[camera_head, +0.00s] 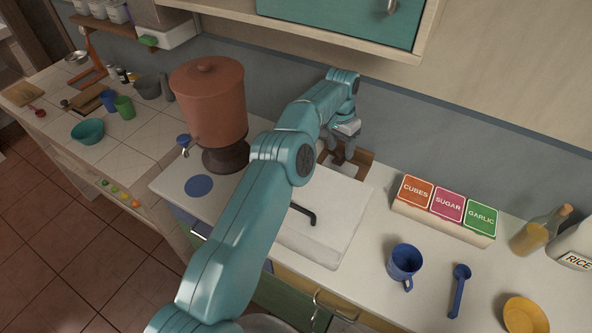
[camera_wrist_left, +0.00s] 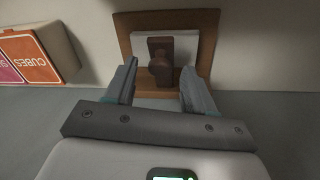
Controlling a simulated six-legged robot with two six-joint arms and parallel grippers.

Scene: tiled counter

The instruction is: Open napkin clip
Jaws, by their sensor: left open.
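The napkin holder (camera_head: 363,160) is a wooden tray with white napkins in it, on the counter against the back wall. In the left wrist view its wooden rim (camera_wrist_left: 206,42) frames the white napkins (camera_wrist_left: 190,46). The brown clip (camera_wrist_left: 160,62) lies over the napkins, with a rounded knob at its near end. My left gripper (camera_wrist_left: 158,85) is open, with one finger on each side of the knob. I cannot tell whether the fingers touch it. In the head view my left gripper (camera_head: 343,152) is over the holder and my arm hides part of it. My right gripper is not in view.
A box of cubes, sugar and garlic packets (camera_head: 444,212) stands right of the holder. A blue mug (camera_head: 403,262) and blue scoop (camera_head: 459,290) lie nearer the front. A large terracotta dispenser (camera_head: 208,100) stands to the left. A cabinet (camera_head: 345,22) hangs above.

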